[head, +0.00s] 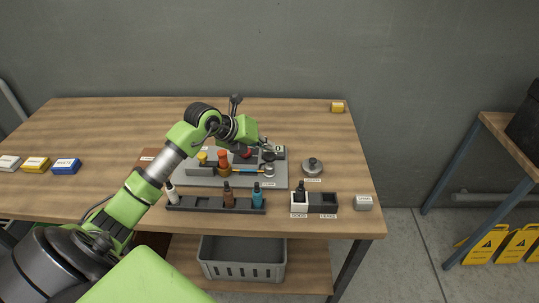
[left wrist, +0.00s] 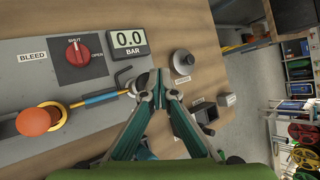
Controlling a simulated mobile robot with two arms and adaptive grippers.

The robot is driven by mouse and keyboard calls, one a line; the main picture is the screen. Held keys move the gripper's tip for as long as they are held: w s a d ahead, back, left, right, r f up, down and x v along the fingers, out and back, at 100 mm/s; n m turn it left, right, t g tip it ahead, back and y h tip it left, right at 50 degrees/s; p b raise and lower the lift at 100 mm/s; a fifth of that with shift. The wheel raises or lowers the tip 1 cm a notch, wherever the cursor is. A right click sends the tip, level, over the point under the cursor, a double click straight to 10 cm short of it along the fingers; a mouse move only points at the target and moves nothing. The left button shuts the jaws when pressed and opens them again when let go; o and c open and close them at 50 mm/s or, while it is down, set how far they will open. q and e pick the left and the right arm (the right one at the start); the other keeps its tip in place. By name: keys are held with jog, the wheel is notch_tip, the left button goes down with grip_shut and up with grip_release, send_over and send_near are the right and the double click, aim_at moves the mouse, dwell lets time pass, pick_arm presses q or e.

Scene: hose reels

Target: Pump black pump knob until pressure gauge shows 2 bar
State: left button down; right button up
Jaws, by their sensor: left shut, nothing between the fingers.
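A round grey base with a dark knob (head: 312,164) stands on the table right of the grey panel (head: 215,182). My left gripper (head: 268,151) is shut and empty over the panel's right side. My right gripper is not in view.
The panel bears a red bleed knob (left wrist: 76,48) marked SHUT and OPEN, and an orange knob (left wrist: 34,121). A dark rack with bottles (head: 215,204) and a small black-and-white tray (head: 322,203) line the front edge. The table's back is mostly clear.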

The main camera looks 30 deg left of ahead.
aim_at(269, 155)
pick_arm(q)
jog(key=shift+f, duration=0.45)
jog(key=shift+s+f+b, duration=0.1)
jog(key=shift+f+b, duration=1.2)
jog(key=shift+f, duration=0.1)
dwell(1.0)
jog(key=shift+r, duration=0.1)
jog(key=shift+r+p, duration=1.2)
jog(key=shift+r, duration=0.5)
jog(key=shift+r, duration=0.15)
jog(key=shift+r+p, duration=1.7)
jog(key=shift+r, duration=0.75)
